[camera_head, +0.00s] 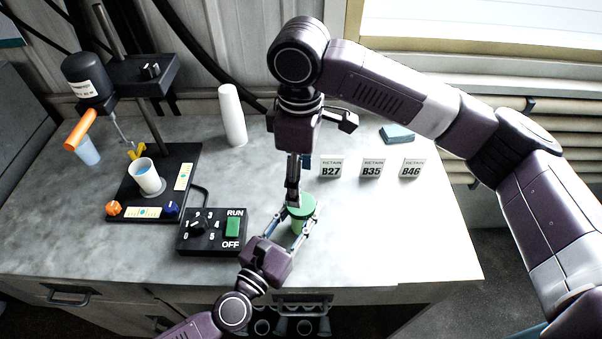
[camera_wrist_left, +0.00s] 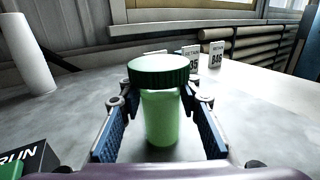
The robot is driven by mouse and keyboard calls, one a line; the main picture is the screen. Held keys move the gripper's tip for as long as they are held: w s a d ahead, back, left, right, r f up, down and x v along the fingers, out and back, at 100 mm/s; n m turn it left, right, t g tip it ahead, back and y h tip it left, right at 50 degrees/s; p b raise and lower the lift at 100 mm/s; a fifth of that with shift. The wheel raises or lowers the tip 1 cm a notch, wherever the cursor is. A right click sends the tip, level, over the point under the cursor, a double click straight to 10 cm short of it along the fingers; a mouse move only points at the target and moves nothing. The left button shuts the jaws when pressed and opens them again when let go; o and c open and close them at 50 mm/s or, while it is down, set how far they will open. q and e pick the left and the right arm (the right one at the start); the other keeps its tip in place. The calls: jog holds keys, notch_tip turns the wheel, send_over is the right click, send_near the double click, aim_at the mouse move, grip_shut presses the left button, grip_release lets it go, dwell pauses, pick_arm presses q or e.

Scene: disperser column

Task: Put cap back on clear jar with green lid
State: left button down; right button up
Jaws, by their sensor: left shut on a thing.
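The clear jar (camera_head: 297,226) looks pale green and stands upright on the counter. Its dark green lid (camera_wrist_left: 158,69) sits level on the jar's mouth; whether it is screwed tight I cannot tell. My left gripper (camera_wrist_left: 161,122) is shut on the jar, one blue-padded finger on each side of its body (camera_wrist_left: 161,118). My right gripper (camera_head: 293,200) comes down from above, its fingers overlapping the lid's back left edge in the head view. I see those fingers edge-on, so their opening and any contact are unclear. The right gripper does not show in the wrist view.
A disperser stand (camera_head: 150,190) with a white beaker (camera_head: 147,177) is at the left. A control box (camera_head: 212,232) is just left of the jar. A white cylinder (camera_head: 232,115) and label cards (camera_head: 371,168) stand behind. The counter right of the jar is clear.

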aim_at(301, 217)
jog(key=n, duration=0.7)
jog(key=shift+d+r, duration=0.1)
jog(key=shift+r, duration=0.2)
jog(key=shift+f, duration=0.1)
jog(key=shift+f, duration=3.95)
jog(key=shift+c, duration=0.3)
jog(key=c, duration=1.2)
jog(key=shift+o, duration=0.2)
jog(key=m, duration=0.8)
jog(key=o, duration=1.4)
